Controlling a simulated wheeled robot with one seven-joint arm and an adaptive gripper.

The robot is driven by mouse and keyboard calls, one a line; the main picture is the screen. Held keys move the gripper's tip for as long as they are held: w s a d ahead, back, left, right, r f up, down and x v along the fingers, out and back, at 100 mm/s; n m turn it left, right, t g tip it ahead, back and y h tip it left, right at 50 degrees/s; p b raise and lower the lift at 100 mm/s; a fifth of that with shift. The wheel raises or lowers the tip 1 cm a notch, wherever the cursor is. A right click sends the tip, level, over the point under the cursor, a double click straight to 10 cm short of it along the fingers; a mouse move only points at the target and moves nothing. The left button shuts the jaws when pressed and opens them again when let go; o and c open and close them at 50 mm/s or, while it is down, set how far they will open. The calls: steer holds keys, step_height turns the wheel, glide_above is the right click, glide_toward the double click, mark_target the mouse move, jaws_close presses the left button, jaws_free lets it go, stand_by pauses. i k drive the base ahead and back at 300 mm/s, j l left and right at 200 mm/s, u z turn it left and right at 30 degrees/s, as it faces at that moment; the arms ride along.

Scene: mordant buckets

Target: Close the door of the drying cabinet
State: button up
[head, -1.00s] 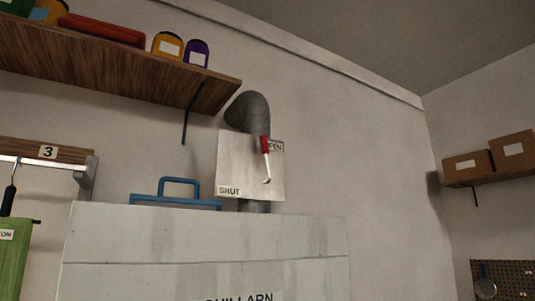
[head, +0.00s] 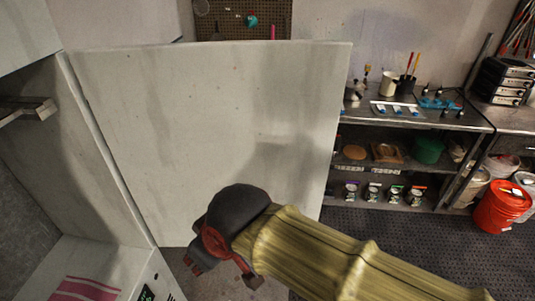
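The drying cabinet's pale grey door (head: 230,120) stands open in the head view, swung out from the cabinet body (head: 85,145) at the left. Its near face fills the middle of the picture. My gripper (head: 222,270) is low in front of the door, near its bottom edge, at the end of my yellow-sleeved arm. The gripper points down and to the left. Its fingers are partly hidden by the wrist, so their opening is unclear. I cannot tell whether it touches the door.
A metal rack (head: 30,108) sits inside the cabinet, with pink-striped cloth (head: 85,289) at lower left. A workbench (head: 440,118) with shelves stands behind the door at right. A red bucket (head: 500,207) stands on the floor. Dark matting (head: 400,235) beside the arm is clear.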

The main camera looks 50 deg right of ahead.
mark_target(182, 124)
steer(key=z, duration=2.35)
steer(key=i+l+z, duration=0.25)
steer(key=i, duration=0.15)
steer(key=i+l+z, duration=0.25)
steer(key=i, duration=0.15)
steer(key=i+z, duration=0.3)
steer(key=i+j+u, duration=0.1)
steer(key=i+u, duration=0.45)
steer(key=u, duration=0.3)
steer(key=i+l+u, duration=0.1)
steer(key=i+u, duration=0.3)
steer(key=i+l+u, duration=0.15)
steer(key=u, duration=0.25)
steer(key=i+j+u, duration=0.15)
steer(key=u, duration=0.3)
steer(key=i+j+u, duration=0.1)
steer(key=i+u, duration=0.15)
steer(key=u, duration=0.25)
steer(key=i+u, duration=0.2)
steer(key=u, duration=0.25)
steer(key=i+u, duration=0.2)
steer(key=u, duration=0.25)
steer(key=i+l+u, duration=0.2)
steer(key=u, duration=2.05)
steer(key=i+l, duration=0.05)
